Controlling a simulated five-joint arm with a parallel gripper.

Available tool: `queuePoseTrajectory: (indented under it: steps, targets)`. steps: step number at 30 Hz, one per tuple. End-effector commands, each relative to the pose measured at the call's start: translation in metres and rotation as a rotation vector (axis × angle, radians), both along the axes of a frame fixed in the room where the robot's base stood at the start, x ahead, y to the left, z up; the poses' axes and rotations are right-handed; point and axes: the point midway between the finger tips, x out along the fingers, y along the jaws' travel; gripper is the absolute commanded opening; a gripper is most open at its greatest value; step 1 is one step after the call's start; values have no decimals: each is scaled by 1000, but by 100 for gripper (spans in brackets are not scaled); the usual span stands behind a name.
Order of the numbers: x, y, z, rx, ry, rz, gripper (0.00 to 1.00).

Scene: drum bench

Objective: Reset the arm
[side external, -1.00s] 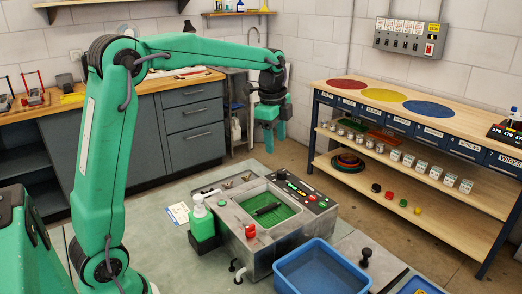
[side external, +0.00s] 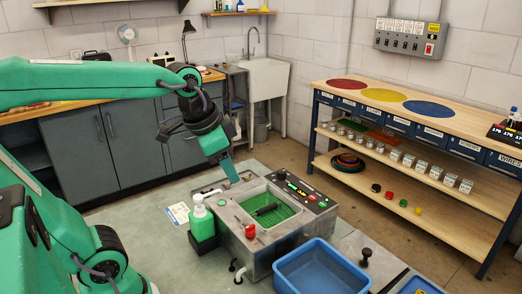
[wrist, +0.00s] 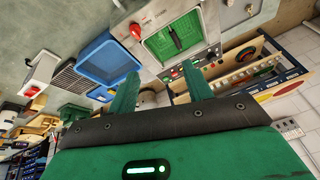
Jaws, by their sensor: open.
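My gripper (side external: 232,177) is at the end of my green arm, pointing down and slightly right above the back left of the grey metal machine. In the wrist view its two green fingers stand apart with nothing between them, so my gripper (wrist: 162,88) is open and empty. The machine (side external: 262,246) has a sunken green bed (side external: 285,211) with a dark bar (side external: 266,209) lying in it. The green bed also shows in the wrist view (wrist: 168,48), beyond the fingers.
A green pump bottle (side external: 202,222) and a red knob (side external: 250,231) are at the machine's left side. A blue bin (side external: 322,281) stands in front of it. A wooden bench (side external: 420,125) with coloured discs and jars is at right. The floor between is clear.

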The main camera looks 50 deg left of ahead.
Motion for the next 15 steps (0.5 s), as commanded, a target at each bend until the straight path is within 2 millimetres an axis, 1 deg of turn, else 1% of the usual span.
queuePoseTrajectory:
  steps: [1,6,10,15]
  targets:
    - [-10,-2,-3,-16,-17,33,50]
    - [-37,-9,-17,-80,-62,154,50]
    - [-50,-11,-26,-119,-86,222,50]
    - [-58,-13,-32,-146,-101,267,50]
